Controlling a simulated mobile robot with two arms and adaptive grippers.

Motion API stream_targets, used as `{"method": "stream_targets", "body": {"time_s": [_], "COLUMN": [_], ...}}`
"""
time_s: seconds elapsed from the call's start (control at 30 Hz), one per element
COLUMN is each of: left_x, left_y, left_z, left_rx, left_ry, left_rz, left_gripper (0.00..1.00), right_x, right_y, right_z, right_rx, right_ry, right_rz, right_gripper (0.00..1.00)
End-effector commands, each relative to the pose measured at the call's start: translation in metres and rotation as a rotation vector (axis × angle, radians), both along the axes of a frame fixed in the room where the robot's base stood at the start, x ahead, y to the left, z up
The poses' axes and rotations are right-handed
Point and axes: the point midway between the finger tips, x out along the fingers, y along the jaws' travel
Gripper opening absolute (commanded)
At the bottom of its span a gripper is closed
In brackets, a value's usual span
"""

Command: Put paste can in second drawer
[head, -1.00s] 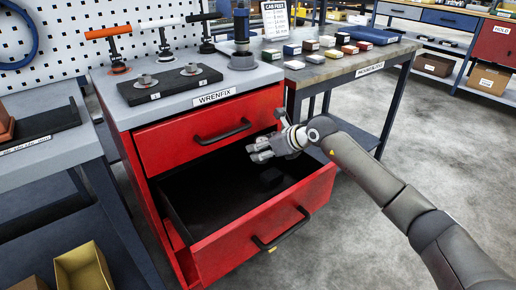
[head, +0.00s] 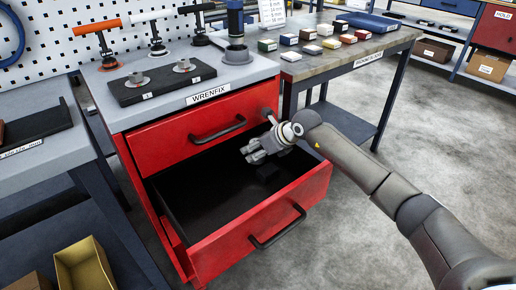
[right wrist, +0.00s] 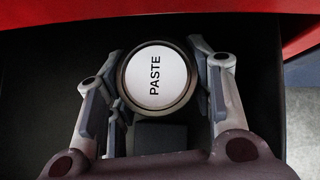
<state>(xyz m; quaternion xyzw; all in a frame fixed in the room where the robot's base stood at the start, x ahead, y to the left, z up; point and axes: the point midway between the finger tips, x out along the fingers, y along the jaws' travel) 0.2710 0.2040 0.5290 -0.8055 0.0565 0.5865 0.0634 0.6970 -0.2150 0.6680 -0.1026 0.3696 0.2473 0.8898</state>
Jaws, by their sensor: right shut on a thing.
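The paste can (right wrist: 157,78) shows from above in the right wrist view, with a white lid marked PASTE and a dark rim. My right gripper (right wrist: 158,90) is shut on it, one finger on each side. In the head view my right gripper (head: 252,152) is over the open second drawer (head: 262,215) of the red trolley, near its back right. The can cannot be made out there, and how far it is above the drawer floor is unclear. My left gripper is out of view.
The closed top drawer (head: 160,147) is just behind my right gripper. The trolley top holds a dark block (head: 160,82) with two metal parts and a dark cylinder (head: 236,30). A bench (head: 330,65) with small boxes stands right. Most of the drawer is clear.

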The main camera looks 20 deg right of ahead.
Motion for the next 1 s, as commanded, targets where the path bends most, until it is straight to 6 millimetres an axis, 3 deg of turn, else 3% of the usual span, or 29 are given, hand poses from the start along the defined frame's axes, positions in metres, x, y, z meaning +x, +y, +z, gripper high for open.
{"method": "stream_targets", "body": {"time_s": [0.67, 0.7, 0.77, 1.0], "left_x": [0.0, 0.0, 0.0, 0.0], "left_y": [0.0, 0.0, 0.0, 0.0], "left_z": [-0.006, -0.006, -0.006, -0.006], "left_rx": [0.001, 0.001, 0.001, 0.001], "left_ry": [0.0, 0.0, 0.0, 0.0], "left_rz": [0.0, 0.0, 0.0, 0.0], "left_gripper": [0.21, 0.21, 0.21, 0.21], "right_x": [0.0, 0.0, 0.0, 0.0], "right_y": [0.001, 0.001, 0.001, 0.001], "right_z": [-0.01, -0.011, -0.011, -0.011], "right_rx": [0.002, 0.001, 0.001, 0.001], "right_ry": [-0.003, -0.002, -0.002, -0.002], "right_rz": [0.001, 0.001, 0.001, 0.001], "right_gripper": [0.14, 0.5, 0.57, 0.57]}}
